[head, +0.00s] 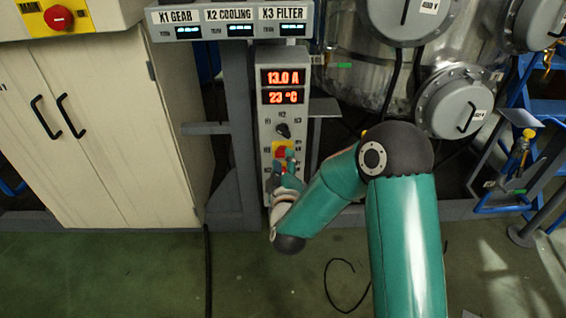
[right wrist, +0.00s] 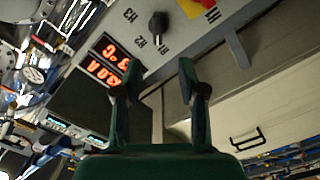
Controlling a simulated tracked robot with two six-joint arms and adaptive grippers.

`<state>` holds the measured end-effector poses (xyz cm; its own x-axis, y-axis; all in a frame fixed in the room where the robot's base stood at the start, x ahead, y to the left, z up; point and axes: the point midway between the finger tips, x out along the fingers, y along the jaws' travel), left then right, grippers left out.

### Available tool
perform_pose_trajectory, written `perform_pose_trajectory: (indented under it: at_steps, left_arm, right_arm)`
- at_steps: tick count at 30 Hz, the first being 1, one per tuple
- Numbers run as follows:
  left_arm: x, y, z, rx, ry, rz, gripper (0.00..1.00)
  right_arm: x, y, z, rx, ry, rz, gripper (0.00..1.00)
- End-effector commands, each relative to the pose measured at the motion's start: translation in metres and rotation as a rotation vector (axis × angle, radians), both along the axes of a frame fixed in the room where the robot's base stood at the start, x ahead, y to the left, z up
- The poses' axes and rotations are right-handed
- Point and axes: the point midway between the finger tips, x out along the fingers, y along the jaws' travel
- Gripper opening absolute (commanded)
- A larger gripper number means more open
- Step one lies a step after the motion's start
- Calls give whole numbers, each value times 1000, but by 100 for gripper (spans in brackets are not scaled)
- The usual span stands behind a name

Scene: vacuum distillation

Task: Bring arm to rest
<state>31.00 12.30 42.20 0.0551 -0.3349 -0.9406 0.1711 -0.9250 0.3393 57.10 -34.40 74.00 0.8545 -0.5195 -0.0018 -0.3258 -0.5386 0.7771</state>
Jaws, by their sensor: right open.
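My right arm (head: 405,235) comes in from the lower right, bends at its black elbow and reaches to the control panel (head: 267,140). My right gripper (head: 286,160) is in front of the lower part of the panel and covers part of the red and yellow switch (head: 280,147). In the right wrist view the gripper (right wrist: 160,72) is open, with nothing between its fingers. The dark rotary knob (right wrist: 158,26) lies beyond the fingertips, apart from them. I cannot tell whether the gripper touches the panel. My left gripper is not in view.
The panel's red display (head: 283,87) reads 13.0 A and 23 °C. A cream cabinet (head: 110,120) stands at the left. Metal tanks (head: 350,70) and blue frames (head: 500,200) stand at the right. A dark cable (head: 330,290) lies on the green floor, which is mostly clear.

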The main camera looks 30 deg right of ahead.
Motion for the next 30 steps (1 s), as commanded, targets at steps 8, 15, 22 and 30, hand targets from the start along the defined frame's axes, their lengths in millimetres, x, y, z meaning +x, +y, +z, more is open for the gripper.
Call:
perform_pose_trajectory:
  at_steps: [8,15,22,30]
  left_arm:
    - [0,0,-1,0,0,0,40]
    - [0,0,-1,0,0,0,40]
    - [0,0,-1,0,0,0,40]
    - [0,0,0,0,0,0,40]
  right_arm:
    - [0,0,0,0,0,0,41]
    - [-1,0,-21,4,40,1,41]
    - [-18,43,-128,128,280,144,41]
    - [-111,145,-274,737,699,278,41]
